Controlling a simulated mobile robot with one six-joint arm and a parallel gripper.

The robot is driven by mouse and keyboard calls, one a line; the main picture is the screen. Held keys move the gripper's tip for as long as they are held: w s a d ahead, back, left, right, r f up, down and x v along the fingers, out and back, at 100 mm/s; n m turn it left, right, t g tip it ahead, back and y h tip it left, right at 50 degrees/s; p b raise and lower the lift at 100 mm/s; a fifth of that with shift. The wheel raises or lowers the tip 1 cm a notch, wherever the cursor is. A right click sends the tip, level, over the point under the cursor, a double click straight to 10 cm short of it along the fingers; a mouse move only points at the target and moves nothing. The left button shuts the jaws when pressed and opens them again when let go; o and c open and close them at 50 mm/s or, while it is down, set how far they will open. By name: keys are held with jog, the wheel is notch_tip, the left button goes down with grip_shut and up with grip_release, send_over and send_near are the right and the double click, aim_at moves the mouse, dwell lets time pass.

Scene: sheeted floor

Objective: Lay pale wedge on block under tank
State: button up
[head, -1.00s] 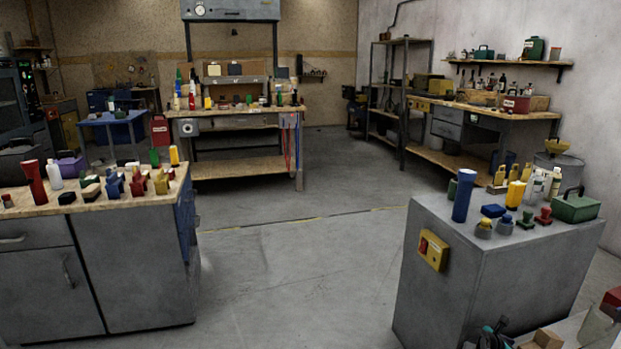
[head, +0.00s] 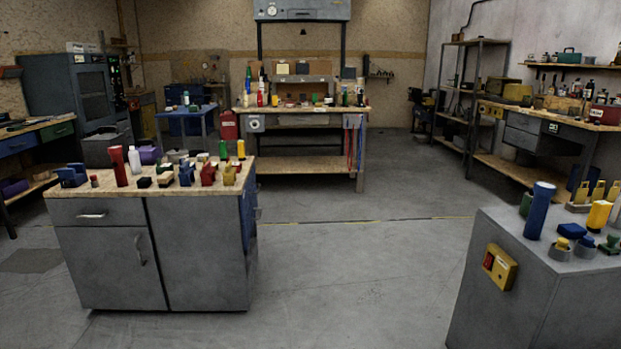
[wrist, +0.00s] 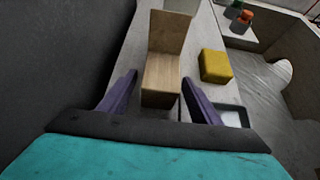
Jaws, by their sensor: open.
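In the wrist view my gripper (wrist: 160,78) has two dark purple fingers spread apart, with a teal body below. A light wooden piece (wrist: 166,38) with an upright back and a lower front part shows between and beyond the fingertips. I cannot tell whether it is one piece or two, or whether it is the pale wedge. No contact with the fingers is clear. A yellow block (wrist: 215,66) lies to its right on a grey surface. I cannot identify the tank or the block under it in either view. The gripper is outside the head view.
A grey cabinet (head: 545,290) with bottles and blocks on top stands at the right in the head view. A wood-topped cabinet (head: 150,250) crowded with small objects stands at the left. Open floor (head: 350,270) lies between them. A dark wall-like surface (wrist: 50,60) fills the wrist view's left.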

jog(key=c, duration=1.2)
jog(key=shift+r+p, duration=2.25)
jog(key=shift+r, duration=0.3)
jog(key=shift+w, duration=0.1)
